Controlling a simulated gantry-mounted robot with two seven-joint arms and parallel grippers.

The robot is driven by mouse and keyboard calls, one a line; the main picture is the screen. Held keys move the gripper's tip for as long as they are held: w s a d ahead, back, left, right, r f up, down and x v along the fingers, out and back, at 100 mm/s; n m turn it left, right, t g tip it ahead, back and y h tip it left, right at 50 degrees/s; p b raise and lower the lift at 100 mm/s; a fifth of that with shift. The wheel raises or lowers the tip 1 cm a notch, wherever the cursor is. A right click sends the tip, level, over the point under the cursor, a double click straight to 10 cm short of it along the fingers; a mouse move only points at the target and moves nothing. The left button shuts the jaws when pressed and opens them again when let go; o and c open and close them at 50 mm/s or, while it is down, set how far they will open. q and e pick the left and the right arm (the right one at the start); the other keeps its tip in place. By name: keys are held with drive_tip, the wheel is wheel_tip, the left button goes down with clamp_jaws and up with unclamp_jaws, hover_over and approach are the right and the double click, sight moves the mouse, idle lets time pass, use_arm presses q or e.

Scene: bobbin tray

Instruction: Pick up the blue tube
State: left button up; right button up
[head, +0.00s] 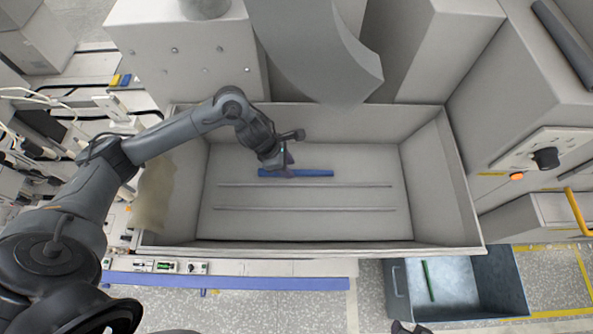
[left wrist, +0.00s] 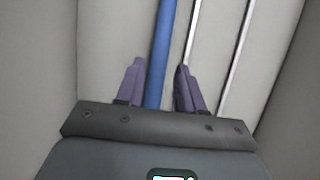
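The blue tube (head: 318,173) lies on the floor of a large grey tray (head: 330,247), near its middle. My left gripper (head: 280,168) is down in the tray over the left part of the tube and hides some of it. In the left wrist view the two purple fingers (left wrist: 157,85) are apart, with the blue tube (left wrist: 161,45) running between them. Gaps show on both sides of the tube, nearer the left finger's side than I can measure.
Two thin ridges (head: 305,185) run along the tray floor beside the tube. High tray walls stand all around. A blue-grey bin (head: 398,290) holding a green tube (head: 428,281) stands below the tray at right. A machine with a black knob (head: 545,158) is at right.

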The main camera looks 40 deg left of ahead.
sight(295, 171)
use_arm(q)
drive_tip(key=shift+x, duration=1.6)
drive_tip(key=shift+w+d+r, duration=0.1)
drive_tip(key=shift+w, duration=0.1)
drive_tip(key=shift+c, duration=0.4)
clamp_jaws()
